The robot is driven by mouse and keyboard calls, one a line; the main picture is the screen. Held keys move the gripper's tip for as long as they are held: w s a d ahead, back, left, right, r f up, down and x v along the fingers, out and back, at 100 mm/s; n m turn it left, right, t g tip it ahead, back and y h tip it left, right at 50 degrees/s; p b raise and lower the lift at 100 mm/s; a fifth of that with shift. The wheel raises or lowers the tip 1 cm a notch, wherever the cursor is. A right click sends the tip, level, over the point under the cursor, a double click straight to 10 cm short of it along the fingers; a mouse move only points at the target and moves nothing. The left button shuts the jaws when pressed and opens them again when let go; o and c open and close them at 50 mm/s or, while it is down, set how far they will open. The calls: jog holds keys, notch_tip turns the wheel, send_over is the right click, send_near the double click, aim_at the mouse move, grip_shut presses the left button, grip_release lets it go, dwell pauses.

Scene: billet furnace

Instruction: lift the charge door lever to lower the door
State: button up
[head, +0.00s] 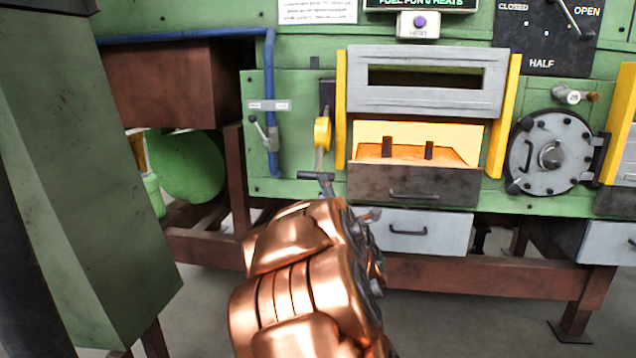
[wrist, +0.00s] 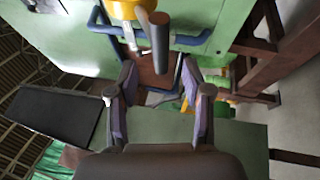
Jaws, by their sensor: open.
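The charge door lever has a yellow hub (head: 322,132) on the green furnace front, left of the door. Its rod hangs down to a dark crosswise handle (head: 315,175). In the wrist view, the hub (wrist: 128,8) is at the top and the round dark handle (wrist: 160,45) points towards the camera. The grey charge door (head: 425,98) is raised between yellow guides, with the glowing opening below it. My gripper (wrist: 160,68) is open and empty, its fingers spread below the handle in the wrist picture. In the head view, my copper arm hides most of it; contact cannot be told.
A small ball-ended lever (head: 262,130) and a blue pipe (head: 271,90) are left of the lever. A dark drawer front (head: 415,190) and a grey drawer (head: 440,240) are under the opening. A round hatch (head: 550,153) is at right. A green post (head: 90,170) stands at left.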

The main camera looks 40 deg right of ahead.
aim_at(318, 173)
jog(key=shift+x, duration=3.8)
jog(key=shift+c, duration=0.5)
jog(key=c, duration=0.5)
jog(key=shift+f, duration=0.1)
jog(key=c, duration=0.3)
grip_shut()
jog(key=shift+f, duration=0.1)
